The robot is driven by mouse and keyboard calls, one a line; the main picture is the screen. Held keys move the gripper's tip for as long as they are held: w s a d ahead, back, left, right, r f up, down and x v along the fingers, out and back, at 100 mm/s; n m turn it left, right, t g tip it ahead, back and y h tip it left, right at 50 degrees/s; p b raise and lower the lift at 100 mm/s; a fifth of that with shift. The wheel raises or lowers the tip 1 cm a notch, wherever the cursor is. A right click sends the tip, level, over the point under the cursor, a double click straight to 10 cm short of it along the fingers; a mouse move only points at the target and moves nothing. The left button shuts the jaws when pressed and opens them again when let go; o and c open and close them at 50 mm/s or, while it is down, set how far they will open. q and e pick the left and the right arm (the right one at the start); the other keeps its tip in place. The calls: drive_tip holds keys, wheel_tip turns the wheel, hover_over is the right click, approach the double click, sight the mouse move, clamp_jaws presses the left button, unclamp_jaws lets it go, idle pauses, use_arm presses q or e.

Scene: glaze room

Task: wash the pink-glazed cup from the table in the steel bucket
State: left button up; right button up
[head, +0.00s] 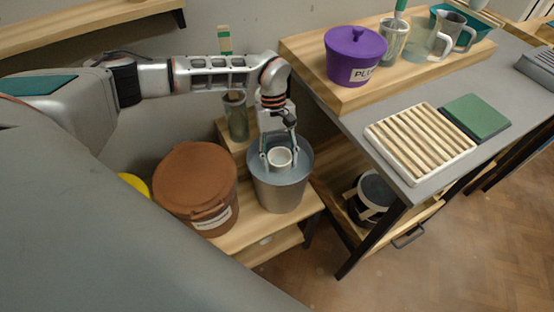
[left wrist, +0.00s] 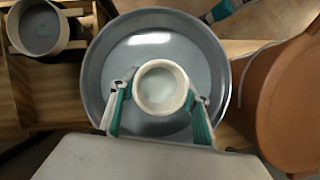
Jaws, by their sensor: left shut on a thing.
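A steel bucket (head: 293,189) stands on the low wooden stand. In the left wrist view its round rim (left wrist: 97,60) fills the middle. My left gripper (head: 279,158) points down over the bucket's opening and is shut on a small pale cup (head: 280,153). In the left wrist view the cup (left wrist: 160,88) sits between the two fingers (left wrist: 160,98), mouth toward the camera, whitish inside. Its outer glaze colour is hard to tell. The cup is inside the bucket's outline; how deep it is, and whether it touches water, I cannot tell. My right gripper is not in view.
A brown lidded tub (head: 195,185) stands left of the bucket on the same stand. A brush stands in a jar (head: 236,118) behind.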

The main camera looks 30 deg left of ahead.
use_arm(q)
drive_tip(key=shift+w, duration=0.1)
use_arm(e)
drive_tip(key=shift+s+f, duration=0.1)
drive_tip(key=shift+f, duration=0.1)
use_arm(q)
drive_tip(key=shift+r, duration=0.45)
wheel_tip(320, 180, up, 3)
drive_tip(key=shift+w+f+p, duration=0.1)
drive_tip(key=shift+f+p, duration=0.05)
drive_tip(key=shift+p, duration=0.6)
wheel_tip(320, 180, up, 3)
drive_tip(key=shift+f+p, duration=0.1)
drive_tip(key=shift+p, duration=0.5)
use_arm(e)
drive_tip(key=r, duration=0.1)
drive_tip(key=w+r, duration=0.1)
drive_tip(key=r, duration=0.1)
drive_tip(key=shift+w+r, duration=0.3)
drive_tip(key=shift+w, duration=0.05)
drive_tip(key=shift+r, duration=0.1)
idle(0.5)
